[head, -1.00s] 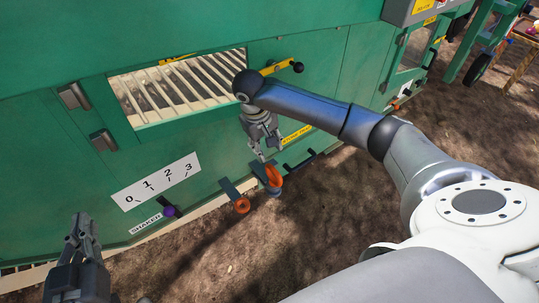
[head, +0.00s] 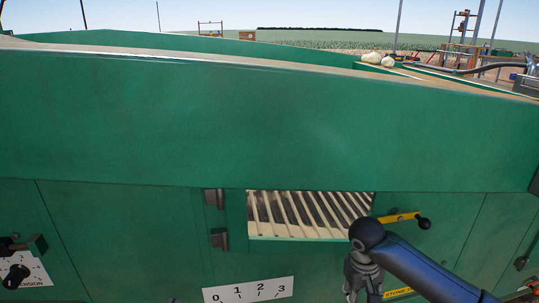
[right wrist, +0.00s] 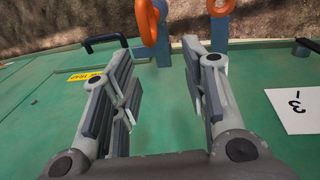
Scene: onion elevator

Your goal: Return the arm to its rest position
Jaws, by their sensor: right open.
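My right arm (head: 425,272) reaches in from the lower right of the head view, in front of the green machine (head: 230,110). Its gripper (head: 358,288) hangs downward, just below and left of a yellow handle with a black knob (head: 402,217). The lower end of the gripper is at the picture's bottom edge. In the right wrist view my right gripper (right wrist: 158,68) is open, with nothing between its fingers. Orange loops (right wrist: 147,22) on blue-grey posts show beyond the fingertips, apart from them. My left gripper is not in view.
A slatted opening (head: 308,238) is in the machine's side, left of the handle. A white number plate (head: 248,290) is below it. A black knob on a dial (head: 16,277) is at far left. Pale onions (head: 376,59) lie on top at the back.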

